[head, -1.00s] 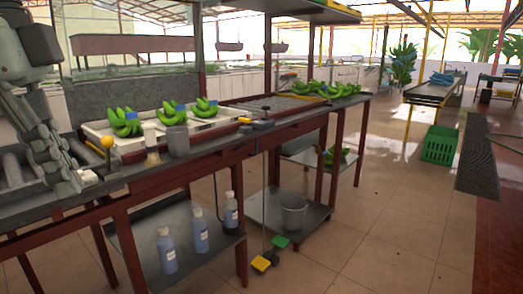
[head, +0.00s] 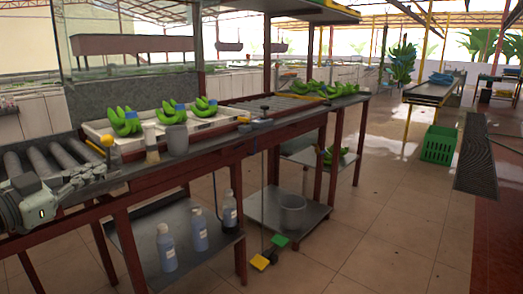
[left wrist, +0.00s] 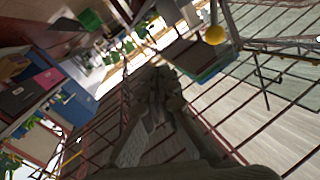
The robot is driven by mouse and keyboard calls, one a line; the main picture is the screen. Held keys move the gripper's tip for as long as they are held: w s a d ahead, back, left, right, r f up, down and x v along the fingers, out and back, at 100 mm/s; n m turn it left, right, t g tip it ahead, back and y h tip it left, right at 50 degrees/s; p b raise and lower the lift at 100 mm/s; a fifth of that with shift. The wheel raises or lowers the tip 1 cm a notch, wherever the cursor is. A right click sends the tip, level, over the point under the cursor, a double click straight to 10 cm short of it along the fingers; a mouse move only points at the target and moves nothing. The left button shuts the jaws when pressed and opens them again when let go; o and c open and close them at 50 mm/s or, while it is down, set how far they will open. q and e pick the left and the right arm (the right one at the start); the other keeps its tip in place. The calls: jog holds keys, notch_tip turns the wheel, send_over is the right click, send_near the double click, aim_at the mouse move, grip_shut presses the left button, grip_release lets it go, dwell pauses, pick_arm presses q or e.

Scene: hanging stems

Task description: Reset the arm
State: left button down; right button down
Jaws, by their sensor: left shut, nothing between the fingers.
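My left gripper (head: 92,176) is low at the left of the head view, in front of the rollers and the near edge of the workbench. Its fingers point right and are closed together with nothing between them. In the left wrist view the gripper (left wrist: 158,80) shows dark and closed, against a tilted view of the hall. My right gripper is in neither view now. Several green banana hands (head: 126,121) sit on the pale tray (head: 97,130) on the bench, to the right of and beyond my left gripper.
Bottles (head: 200,230) stand on the shelf below. A green crate (head: 438,145) is on the floor at right.

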pick_arm(q)
jog(key=s+a+f+n+y, duration=0.1)
jog(key=a+f+n+y, duration=0.25)
jog(key=f, duration=0.65)
jog(key=s+a+f+n+y, duration=0.25)
jog(key=a+f+y, duration=0.2)
jog(key=f, duration=0.45)
jog(key=s+d+f+n+g+y, duration=0.1)
jog(key=s+f+g, duration=0.25)
jog(key=f, duration=0.55)
jog(key=s+d+f+n+g+y, duration=0.1)
jog(key=s+f+g+y, duration=0.15)
jog(key=s+f, duration=0.4)
jog(key=s+d+f+g+h, duration=0.2)
jog(key=s+d+f+g, duration=0.5)
jog(key=s+d+f, duration=0.7)
notch_tip(320, 180, down, 3)
jog(key=shift+s+d+r+m+h, duration=0.15)
jog(key=shift+s+m+h, duration=0.2)
jog(key=shift+s, duration=0.5)
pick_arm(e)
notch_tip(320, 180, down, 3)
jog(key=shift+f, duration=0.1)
